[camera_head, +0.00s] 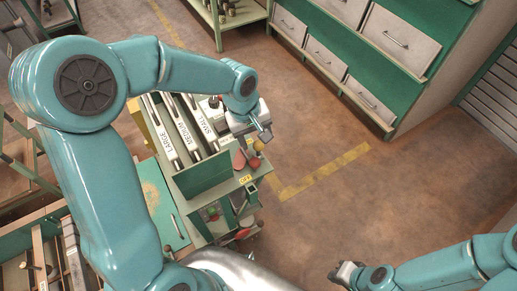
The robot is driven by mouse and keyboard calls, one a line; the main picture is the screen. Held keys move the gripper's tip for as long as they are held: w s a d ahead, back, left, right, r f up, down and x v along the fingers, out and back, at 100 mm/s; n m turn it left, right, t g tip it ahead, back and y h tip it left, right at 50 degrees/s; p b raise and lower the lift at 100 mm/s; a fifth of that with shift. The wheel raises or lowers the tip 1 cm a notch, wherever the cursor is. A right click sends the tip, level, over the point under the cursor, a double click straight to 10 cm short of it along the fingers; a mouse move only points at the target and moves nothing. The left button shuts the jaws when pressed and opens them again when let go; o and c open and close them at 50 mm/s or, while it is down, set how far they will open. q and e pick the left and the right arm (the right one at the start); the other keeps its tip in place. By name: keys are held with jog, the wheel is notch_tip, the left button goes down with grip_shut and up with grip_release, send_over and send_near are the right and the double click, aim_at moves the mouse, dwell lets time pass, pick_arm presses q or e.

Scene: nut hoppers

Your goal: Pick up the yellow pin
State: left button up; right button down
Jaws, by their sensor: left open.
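The yellow pin (258,146) shows as a small round yellow head at the right end of the green cart (210,175). My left gripper (263,134) is open, right above the yellow pin, with its fingers pointing down toward it. I cannot tell whether the fingers touch the pin. The pin's lower part is hidden or too small to make out. My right gripper (346,273) is low in the picture, over the floor and away from the cart; its jaws are too small to judge.
Red round pieces (240,160) sit beside the yellow pin. Hoppers labelled LARGE, MEDIUM and SMALL (187,134) stand left of my gripper. A drawer cabinet (360,55) stands at the back right. The floor (350,205) right of the cart is clear.

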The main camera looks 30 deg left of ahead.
aim_at(257, 144)
pick_arm(q)
jog(key=f, duration=0.3)
jog(key=shift+d+f+p, duration=0.3)
jog(key=shift+d, duration=0.1)
jog(key=shift+w+a+f, duration=0.1)
jog(key=shift+w+f, duration=0.15)
jog(key=shift+f, duration=0.15)
jog(key=shift+s+r, duration=0.15)
jog(key=shift+s, duration=0.05)
jog(key=shift+c, duration=1.2)
jog(key=c, duration=0.9)
jog(key=shift+o, duration=0.2)
